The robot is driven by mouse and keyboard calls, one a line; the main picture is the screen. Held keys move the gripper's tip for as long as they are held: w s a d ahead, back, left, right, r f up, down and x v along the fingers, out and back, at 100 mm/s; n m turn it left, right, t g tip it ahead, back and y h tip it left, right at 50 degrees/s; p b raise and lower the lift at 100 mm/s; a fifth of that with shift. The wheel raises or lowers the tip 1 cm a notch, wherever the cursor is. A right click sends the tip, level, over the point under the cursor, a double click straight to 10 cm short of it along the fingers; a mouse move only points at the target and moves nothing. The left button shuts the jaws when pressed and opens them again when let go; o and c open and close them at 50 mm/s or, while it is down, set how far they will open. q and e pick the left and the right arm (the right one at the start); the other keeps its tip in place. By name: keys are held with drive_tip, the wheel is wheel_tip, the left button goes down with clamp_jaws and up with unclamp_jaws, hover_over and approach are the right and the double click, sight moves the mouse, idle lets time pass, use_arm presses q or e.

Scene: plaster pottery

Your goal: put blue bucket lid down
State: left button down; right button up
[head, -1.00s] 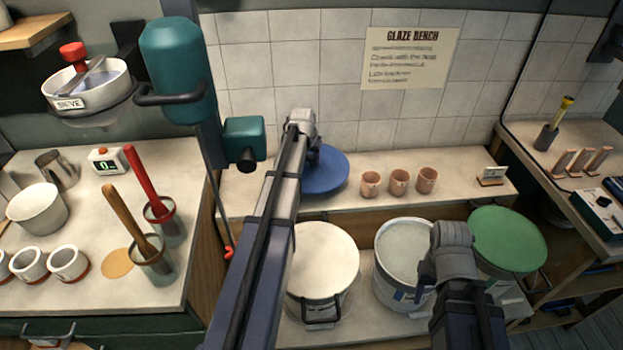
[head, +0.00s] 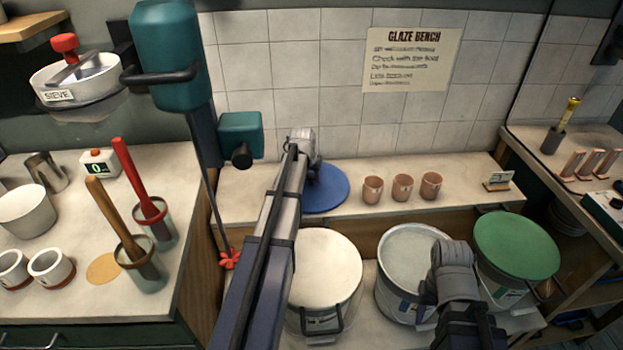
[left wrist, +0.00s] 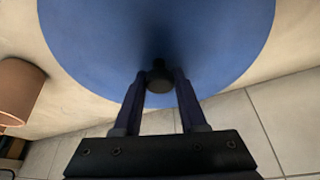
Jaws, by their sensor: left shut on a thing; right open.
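The blue bucket lid (head: 324,190) is a flat blue disc at the left part of the raised bench shelf, close to the tiled wall. It looks level and at or very near the shelf surface; I cannot tell if it touches. My left gripper (left wrist: 159,82) is shut on the lid's dark knob (left wrist: 159,74) at its middle. In the head view my left arm hides part of the lid. My right gripper (head: 428,291) is open and empty, over the front of the uncovered bucket (head: 392,284); its fingers are hardly visible.
Several pink cups stand right of the lid, the nearest (head: 372,189) close to it. A small card stand (head: 498,180) is further right on the shelf (head: 462,178). Below are a white-topped bucket (head: 325,265) and a green-lidded bucket (head: 516,245).

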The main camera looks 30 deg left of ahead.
use_arm(q)
drive_tip(key=shift+f, duration=0.15)
drive_tip(key=shift+c, duration=2.3)
unclamp_jaws()
drive_tip(key=shift+r, duration=0.25)
drive_tip(key=p+v, duration=1.1)
drive_tip(key=shift+s+r, duration=0.2)
drive_tip(key=shift+r, duration=0.15)
drive_tip(key=shift+d, duration=0.1)
